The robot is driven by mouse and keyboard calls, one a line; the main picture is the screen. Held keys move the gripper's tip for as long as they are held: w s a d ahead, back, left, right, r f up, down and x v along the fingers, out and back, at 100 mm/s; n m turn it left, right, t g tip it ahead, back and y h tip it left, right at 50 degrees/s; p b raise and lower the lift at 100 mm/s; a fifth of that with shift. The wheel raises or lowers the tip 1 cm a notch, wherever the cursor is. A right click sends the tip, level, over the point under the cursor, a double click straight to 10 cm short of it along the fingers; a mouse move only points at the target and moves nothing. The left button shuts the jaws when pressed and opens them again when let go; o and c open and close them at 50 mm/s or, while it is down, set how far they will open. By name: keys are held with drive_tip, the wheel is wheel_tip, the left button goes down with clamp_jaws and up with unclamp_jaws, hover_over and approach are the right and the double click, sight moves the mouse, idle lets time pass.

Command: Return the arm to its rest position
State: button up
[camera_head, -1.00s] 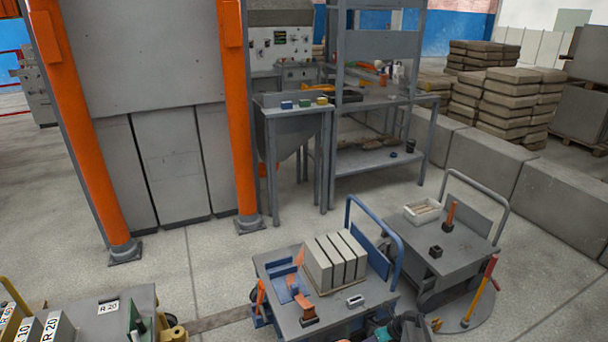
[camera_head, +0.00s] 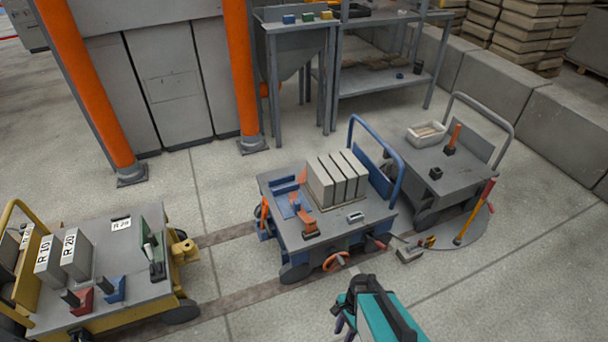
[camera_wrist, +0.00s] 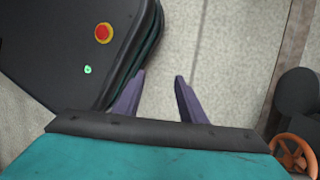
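My gripper (camera_wrist: 158,84) shows in the wrist view with its two purple fingers apart and nothing between them. Bare floor shows between and beyond the fingers. In the head view my teal and black arm end (camera_head: 375,310) is at the bottom, right of centre, in front of the blue cart (camera_head: 285,235). The purple fingers (camera_head: 343,318) show there at its left side, low over the floor and apart from the cart. Most of the arm is out of view.
The blue cart carries grey blocks (camera_head: 320,185) and has an orange handwheel (camera_head: 336,261). A yellow cart (camera_head: 110,285) with labelled blocks stands left. A grey cart (camera_head: 455,175) stands right, near a red-and-yellow lever (camera_head: 475,212). Open floor lies at the lower right.

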drive_tip(key=s+d+r+n+g+h, duration=0.1)
drive_tip(key=s+d+r+n+g, duration=0.1)
drive_tip(key=s+n, duration=0.6)
drive_tip(key=d+r+n, duration=0.1)
drive_tip(key=n, duration=0.4)
drive_tip(key=shift+s+d+r+n+h, duration=0.2)
drive_tip(key=shift+d+r+n+h, duration=0.1)
drive_tip(key=shift+r+n+h, duration=0.1)
idle(0.9)
